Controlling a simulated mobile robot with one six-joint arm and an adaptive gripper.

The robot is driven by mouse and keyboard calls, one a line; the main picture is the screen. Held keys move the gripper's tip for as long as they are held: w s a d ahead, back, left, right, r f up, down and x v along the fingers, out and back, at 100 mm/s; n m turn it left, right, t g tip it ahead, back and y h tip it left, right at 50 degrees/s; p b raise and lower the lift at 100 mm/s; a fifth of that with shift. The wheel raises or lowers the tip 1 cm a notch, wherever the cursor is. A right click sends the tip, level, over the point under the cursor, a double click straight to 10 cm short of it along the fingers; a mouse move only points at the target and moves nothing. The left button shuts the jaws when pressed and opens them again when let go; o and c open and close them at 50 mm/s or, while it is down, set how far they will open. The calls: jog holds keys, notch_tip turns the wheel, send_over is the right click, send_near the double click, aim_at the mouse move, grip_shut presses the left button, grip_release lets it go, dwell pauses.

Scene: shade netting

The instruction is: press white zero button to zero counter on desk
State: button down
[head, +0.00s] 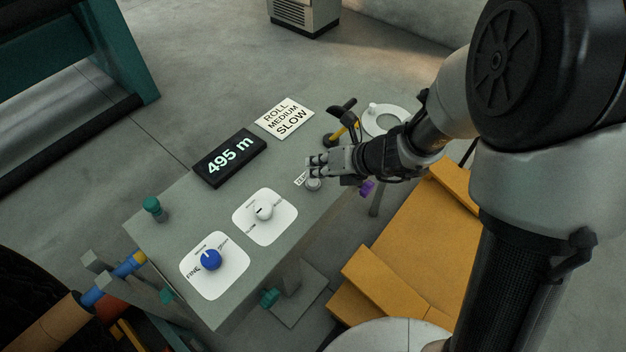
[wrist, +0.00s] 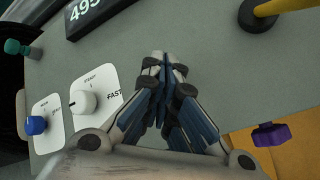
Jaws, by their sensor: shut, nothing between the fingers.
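The counter (head: 230,158) is a black box on the desk (head: 190,215) and its display reads "495 m"; part of it also shows at the top left of the wrist view (wrist: 88,14). A round pale button (head: 313,184) sits on the desk beside a small white label (head: 300,179), which is partly covered. My gripper (head: 314,166) is shut and empty, with its fingertips close above or at the button. I cannot tell whether they touch it. In the wrist view the shut fingers (wrist: 163,62) hide the button.
A white-knob dial (head: 264,212) and a blue-knob dial (head: 207,260) stand on white plates at the desk's front left. A "ROLL MEDIUM SLOW" sign (head: 285,118) lies behind. A yellow-handled object (wrist: 262,10) and a purple piece (wrist: 270,134) are near the right edge.

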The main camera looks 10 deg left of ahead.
aim_at(316, 180)
jog(key=shift+f+b, duration=0.3)
jog(key=shift+f, duration=0.1)
jog(key=shift+f+b, duration=0.4)
jog(key=shift+f, duration=0.15)
dwell(0.5)
jog(key=shift+r, duration=0.1)
jog(key=shift+r+p, duration=0.85)
jog(key=shift+p, duration=0.05)
notch_tip(316, 180, up, 5)
jog(key=p, duration=0.5)
jog(key=shift+r, duration=0.1)
dwell(0.4)
